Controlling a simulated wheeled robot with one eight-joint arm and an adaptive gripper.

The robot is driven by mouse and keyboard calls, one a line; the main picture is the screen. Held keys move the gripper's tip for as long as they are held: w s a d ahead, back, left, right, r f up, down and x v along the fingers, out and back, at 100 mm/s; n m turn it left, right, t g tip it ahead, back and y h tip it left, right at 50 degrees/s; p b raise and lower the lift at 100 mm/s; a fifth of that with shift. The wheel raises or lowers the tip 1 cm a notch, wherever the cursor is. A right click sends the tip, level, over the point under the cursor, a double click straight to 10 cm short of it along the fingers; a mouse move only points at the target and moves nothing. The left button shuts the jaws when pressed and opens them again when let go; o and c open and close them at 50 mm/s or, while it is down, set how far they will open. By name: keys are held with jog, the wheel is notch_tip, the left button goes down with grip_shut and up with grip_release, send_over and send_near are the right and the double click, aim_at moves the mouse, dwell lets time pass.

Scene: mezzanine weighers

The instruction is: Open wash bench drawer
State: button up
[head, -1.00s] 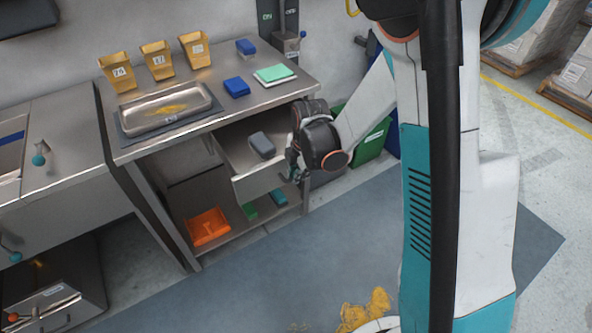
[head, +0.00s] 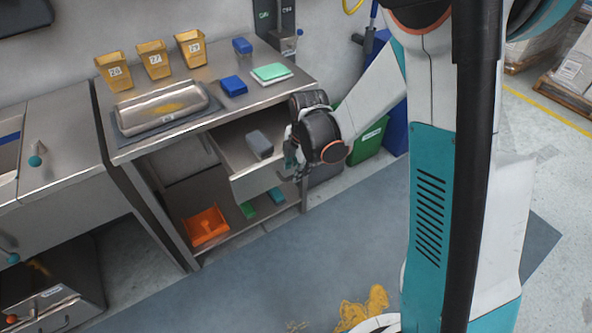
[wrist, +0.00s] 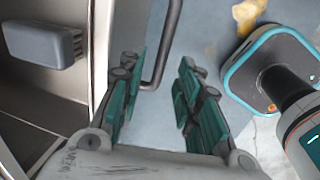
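The wash bench (head: 285,92) is a steel table at the left of the head view. Its drawer (head: 252,186) stands pulled out at the front right, with a grey block (head: 259,144) inside. The drawer and block also show at the left of the wrist view (wrist: 99,60). My gripper (head: 292,160) is at the right end of the drawer front. In the wrist view its two teal fingers (wrist: 160,62) are spread apart. The bar handle (wrist: 167,40) shows between them; I cannot tell whether either finger touches it.
A metal tray (head: 120,127), yellow cups (head: 154,60) and blue blocks (head: 233,86) are on the bench top. An orange dustpan (head: 205,226) lies on the lower shelf. A green bin (head: 368,140) stands behind my arm. The floor (head: 270,265) in front is mostly clear.

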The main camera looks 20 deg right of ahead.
notch_tip(320, 180, up, 10)
jog(key=s, duration=0.2)
jog(key=shift+d+f, duration=0.2)
jog(key=shift+d, duration=0.1)
jog(key=s+d+r+m+t, duration=0.1)
jog(key=s+r+m+t, duration=0.1)
jog(key=s+r+m, duration=0.4)
jog(key=s+d+r+m+t, duration=0.2)
jog(key=s+r+m, duration=0.3)
jog(key=s+m, duration=0.8)
jog(key=m+t, duration=0.1)
jog(key=m, duration=0.1)
jog(key=shift+d+r+m+h, duration=0.2)
jog(key=shift+r+m+h, duration=0.1)
jog(key=shift+r, duration=0.05)
